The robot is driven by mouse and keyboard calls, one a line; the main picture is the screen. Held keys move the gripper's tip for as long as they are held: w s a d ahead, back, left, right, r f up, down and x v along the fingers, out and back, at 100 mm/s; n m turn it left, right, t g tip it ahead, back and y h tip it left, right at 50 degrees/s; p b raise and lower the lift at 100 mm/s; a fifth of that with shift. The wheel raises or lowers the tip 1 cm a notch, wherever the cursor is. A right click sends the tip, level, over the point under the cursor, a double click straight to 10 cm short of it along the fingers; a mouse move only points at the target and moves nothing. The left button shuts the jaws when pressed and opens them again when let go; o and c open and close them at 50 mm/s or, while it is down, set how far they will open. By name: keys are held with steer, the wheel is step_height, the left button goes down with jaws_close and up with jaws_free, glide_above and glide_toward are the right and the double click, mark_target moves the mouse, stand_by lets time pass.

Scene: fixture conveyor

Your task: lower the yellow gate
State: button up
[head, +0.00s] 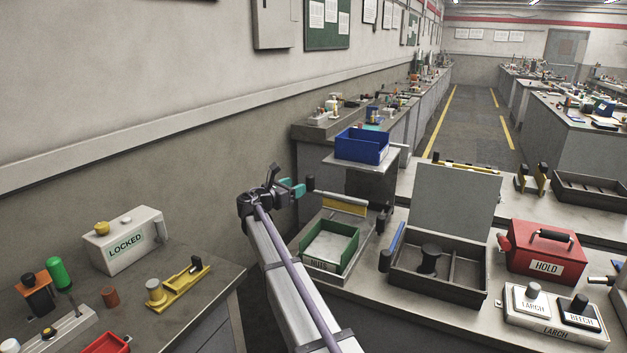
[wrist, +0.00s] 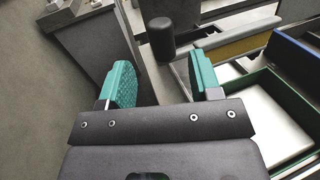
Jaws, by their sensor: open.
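The yellow gate (head: 342,205) is a pale grey bar with a yellow panel under it, behind the green bin in the head view. It also shows in the wrist view (wrist: 246,46), running from upper right toward the middle. A dark round knob (wrist: 161,40) stands at its near end; it shows small in the head view (head: 309,184). My gripper (head: 292,187) is open and empty, just left of the knob. In the wrist view its teal fingers (wrist: 162,72) are spread, and the knob lies beyond and between them, apparently not touched.
A green bin (head: 343,247) labelled NUTS sits in front of the gate. A blue bar (head: 397,240) with a dark knob stands right of it, beside an open dark box (head: 436,288). A blue bin (head: 362,146) is behind. A floor gap separates the left bench (head: 205,292).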

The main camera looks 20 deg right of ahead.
steer(key=x, duration=0.9)
steer(key=shift+d, duration=0.3)
steer(key=shift+c, duration=0.2)
jaws_close()
